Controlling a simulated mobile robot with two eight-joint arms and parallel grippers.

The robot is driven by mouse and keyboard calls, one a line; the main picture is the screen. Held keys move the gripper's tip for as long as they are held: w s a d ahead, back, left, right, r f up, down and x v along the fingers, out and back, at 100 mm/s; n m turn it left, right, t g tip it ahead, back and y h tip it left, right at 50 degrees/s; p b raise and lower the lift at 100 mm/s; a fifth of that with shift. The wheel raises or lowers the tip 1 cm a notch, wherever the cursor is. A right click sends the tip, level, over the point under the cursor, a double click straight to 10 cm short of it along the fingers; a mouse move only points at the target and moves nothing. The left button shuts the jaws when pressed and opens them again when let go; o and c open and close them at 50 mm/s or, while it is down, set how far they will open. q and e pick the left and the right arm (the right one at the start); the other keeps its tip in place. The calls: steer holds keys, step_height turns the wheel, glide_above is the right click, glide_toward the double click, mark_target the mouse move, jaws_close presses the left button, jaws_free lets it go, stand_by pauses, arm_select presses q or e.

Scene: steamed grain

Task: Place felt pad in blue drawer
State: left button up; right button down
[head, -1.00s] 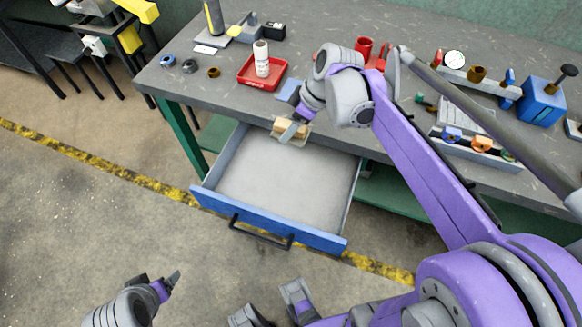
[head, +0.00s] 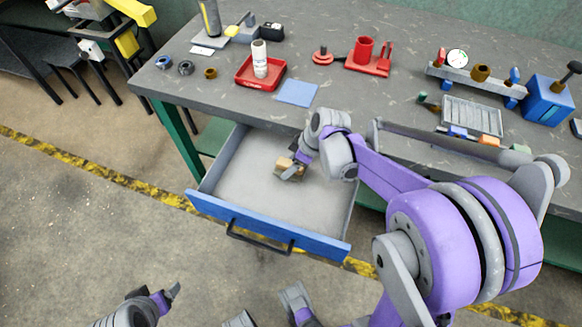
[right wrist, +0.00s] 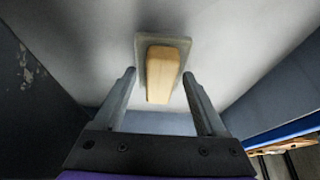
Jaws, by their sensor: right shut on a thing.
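The felt pad is a light wooden block with a grey pad under it (head: 284,163); it also shows in the right wrist view (right wrist: 164,72). My right gripper (head: 290,170) is shut on it, within the outline of the open drawer. The wrist view shows the pad between and beyond the fingertips (right wrist: 163,85), with the pale drawer floor behind it. Whether the pad touches the floor is unclear. The blue drawer (head: 265,225) is pulled out, with a dark handle and an otherwise empty interior. My left gripper (head: 172,293) is at the lower left, away from the drawer; its jaw opening is unclear.
The grey workbench (head: 350,105) is above the drawer. On it are a light blue square (head: 298,92), a red tray (head: 262,84) with a white bottle (head: 260,60), a red stand (head: 368,66) and a blue box (head: 545,98). Open floor lies in front of the drawer.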

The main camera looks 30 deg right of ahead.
steer(key=shift+f, duration=0.85)
steer(key=shift+f, duration=0.1)
steer(key=shift+c, duration=1.1)
jaws_free()
steer(key=shift+r, duration=0.2)
steer(key=p+v, duration=0.2)
steer(key=v, duration=1)
steer(key=shift+f, duration=0.1)
